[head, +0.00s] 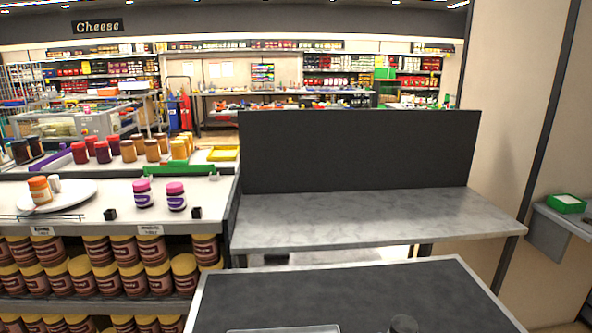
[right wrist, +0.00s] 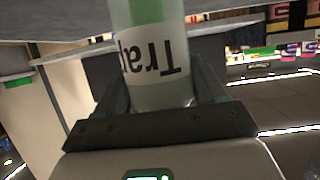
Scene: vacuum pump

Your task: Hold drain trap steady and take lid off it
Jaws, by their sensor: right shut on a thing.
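The drain trap (right wrist: 150,45) is a clear jar with green in its upper part in the right wrist view. A white label reading "Trap" appears upside down on it. My right gripper (right wrist: 158,80) is shut on the jar, with a finger on each side. The top of the picture cuts the jar off, so I cannot see its lid there. In the head view a small dark round thing (head: 404,324) shows at the bottom edge; I cannot tell what it is. My left gripper is in neither view.
A dark-topped table (head: 340,290) with a pale rim is in front. A clear flat edge (head: 285,329) shows at its near side. Behind stands a grey counter (head: 370,215) with a black back panel (head: 360,150). Shelves of jars (head: 95,250) are on the left.

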